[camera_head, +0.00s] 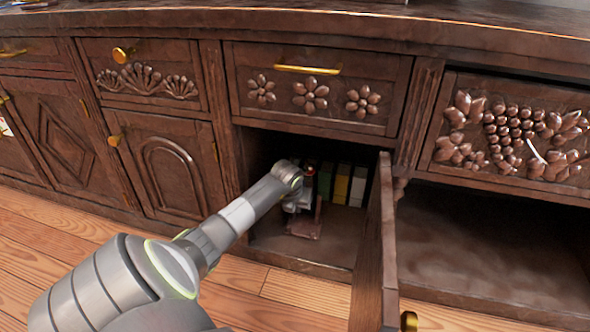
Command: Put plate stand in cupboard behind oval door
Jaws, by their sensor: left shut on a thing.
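An open cupboard (345,240) shows below the flower-carved drawer. Its door (372,262) stands swung out on the right, seen almost edge-on, so the shape carved on its face is hidden. My left arm reaches in from the lower left, and my left gripper (295,207) is inside the cupboard opening, shut on a small reddish-brown wooden piece, which looks like the plate stand (308,226). The stand is low, close to the cupboard floor; I cannot tell whether it touches it. My arm and gripper hide part of it. My right gripper is not in view.
Several upright books (340,184) stand at the back of the cupboard. Bare floor shows to the right of the stand. A closed arched door (168,175) is on the left. An open bay (480,245) lies right of the open door.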

